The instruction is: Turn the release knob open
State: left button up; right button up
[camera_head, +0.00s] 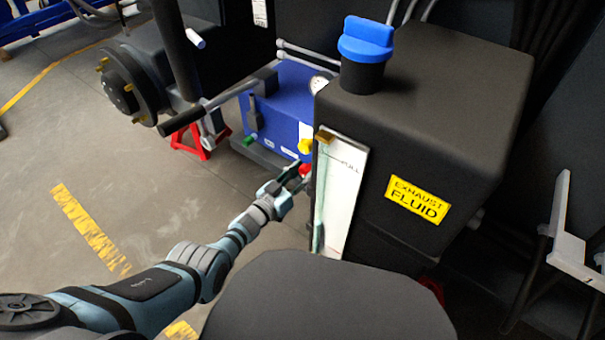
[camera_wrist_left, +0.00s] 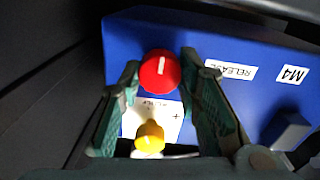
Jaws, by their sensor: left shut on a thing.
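The release knob is a red round knob (camera_wrist_left: 160,69) with a white line, on a blue box (camera_wrist_left: 222,44) beside a "RELEASE" label (camera_wrist_left: 231,69). In the head view the red knob (camera_head: 305,170) shows small at the box's near right edge, partly hidden by my gripper. My left gripper (camera_head: 296,179) reaches the box from the near side. In the left wrist view its two green fingers (camera_wrist_left: 161,76) stand on either side of the red knob, shut on it. The white line points roughly up in that view. My right gripper is not in view.
A yellow knob (camera_wrist_left: 149,138) sits close to the red one, also seen in the head view (camera_head: 304,146). A black exhaust fluid tank (camera_head: 430,130) with a blue cap (camera_head: 367,40) stands right of the gripper. A pump handle (camera_head: 215,104) extends left. Floor at left is open.

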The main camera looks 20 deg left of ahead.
pick_arm(q)
jog(key=shift+s+f, duration=0.1)
jog(key=shift+f, duration=0.05)
dwell(0.3)
jog(key=o, duration=1)
jog(key=shift+o, duration=0.7)
jog(key=shift+s+a, duration=0.15)
jog(key=shift+s, duration=0.15)
jog(key=v, duration=1.1)
jog(key=shift+s, duration=0.1)
